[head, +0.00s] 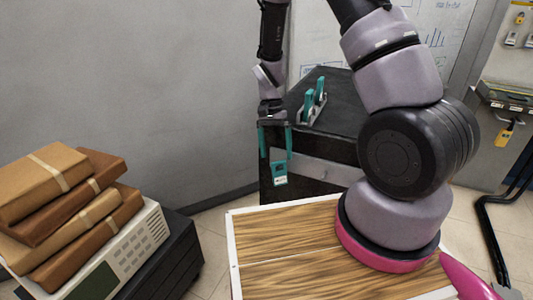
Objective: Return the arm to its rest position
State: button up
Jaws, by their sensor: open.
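My arm rises from the wooden deck and bends over to the left, and its end hangs down in front of the dark cabinet (345,115). My gripper (276,153) points downward with its two teal fingers apart. A teal piece with a white label (279,174) shows just below the fingers, against the cabinet front. I cannot tell whether it touches a finger. No other item shows between the fingers. Two teal handheld devices (308,103) stand in a grey holder on the cabinet top, behind and to the right of my gripper.
Brown parcels (70,205) lie piled on a pale panelled box (130,248) at left, over a dark stand (180,255). A whiteboard (320,35) is on the back wall. A grey case (505,95) with a yellow tag is at right. Floor shows between stand and deck.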

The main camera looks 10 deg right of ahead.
jog(key=d+r+n+t+y, duration=0.1)
jog(key=d+r+t, duration=0.1)
jog(key=r, duration=1)
jog(key=d+r+t+y, duration=0.1)
jog(key=r+t, duration=0.2)
jog(key=r, duration=0.8)
jog(key=s+d+r+n+t, duration=0.1)
jog(key=s+d+r+t, duration=0.1)
jog(key=s+r, duration=0.5)
jog(key=s+d+r+n+t, duration=0.1)
jog(key=s+d+r+t, duration=0.1)
jog(key=s+r, duration=0.5)
jog(key=shift+d+r+t, duration=0.25)
jog(key=shift+r+t, duration=0.5)
jog(key=shift+t, duration=0.15)
